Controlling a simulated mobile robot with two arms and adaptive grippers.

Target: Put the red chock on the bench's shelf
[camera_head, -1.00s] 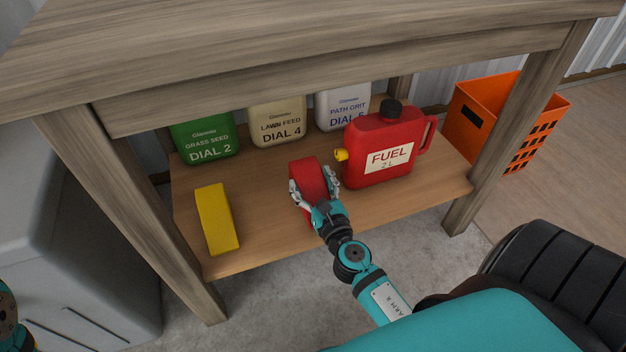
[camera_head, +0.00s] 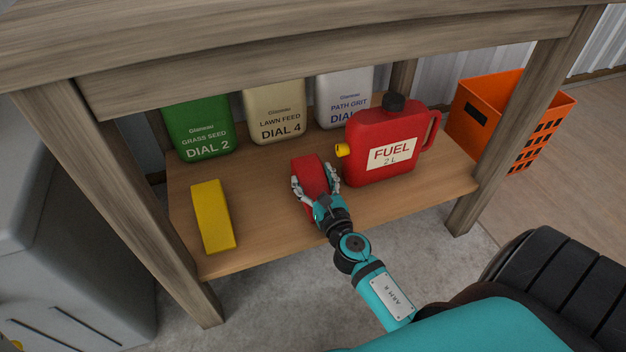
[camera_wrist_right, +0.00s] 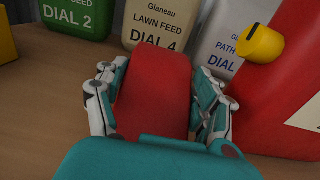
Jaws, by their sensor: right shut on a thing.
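The red chock (camera_head: 311,174) is over the front middle of the bench's wooden shelf (camera_head: 270,228), between the yellow block and the fuel can. My right gripper (camera_head: 315,188) is shut on the chock, with a finger on each side of it. In the right wrist view the chock (camera_wrist_right: 154,92) sits upright between the two fingers (camera_wrist_right: 158,100). The chock's lower edge is hidden, so I cannot tell whether it touches the shelf. My left gripper is not in view.
A red fuel can (camera_head: 385,145) stands close to the chock's right. A yellow block (camera_head: 213,216) lies to the left. Green (camera_head: 198,128), cream (camera_head: 276,113) and white (camera_head: 345,98) containers stand behind. The bench top (camera_head: 300,25) overhangs the shelf. An orange crate (camera_head: 510,120) is at right.

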